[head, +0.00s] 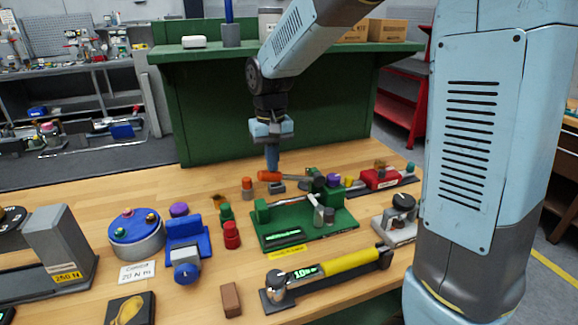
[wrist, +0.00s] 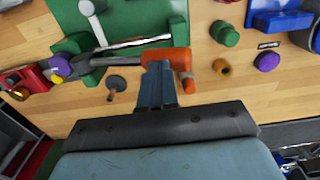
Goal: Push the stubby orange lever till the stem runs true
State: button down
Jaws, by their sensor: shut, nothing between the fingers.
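A short orange lever-like piece (head: 269,176) lies at the back edge of a green fixture (head: 275,238). In the wrist view the orange piece (wrist: 180,59) has a thick rounded end, and a grey bar (wrist: 118,48) runs left from beside it along the green fixture (wrist: 146,22). I cannot tell for sure which part is the stem. My gripper (head: 272,167) points down, fingers together and empty, directly at the orange piece. In the wrist view my fingertips (wrist: 157,70) overlap its near side; whether they touch is unclear.
An orange-topped grey cylinder (head: 247,188) stands just left of the orange piece. Green (head: 226,213) and red (head: 232,235) pieces stand left of the fixture. A red device (head: 380,178) sits at the back right. A yellow-handled tool (head: 345,264) lies in front.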

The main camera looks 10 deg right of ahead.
jog(key=shift+w+d+r, duration=0.1)
jog(key=shift+d+r, duration=0.1)
jog(key=shift+r, duration=0.5)
jog(key=shift+s+d+r, duration=0.1)
jog(key=shift+d+r, duration=0.1)
jog(key=shift+r, duration=0.5)
jog(key=shift+w+d+r, duration=0.1)
jog(key=shift+d+r, duration=0.1)
jog(key=shift+r, duration=0.5)
jog(key=shift+r, duration=0.1)
jog(key=shift+r, duration=2.4)
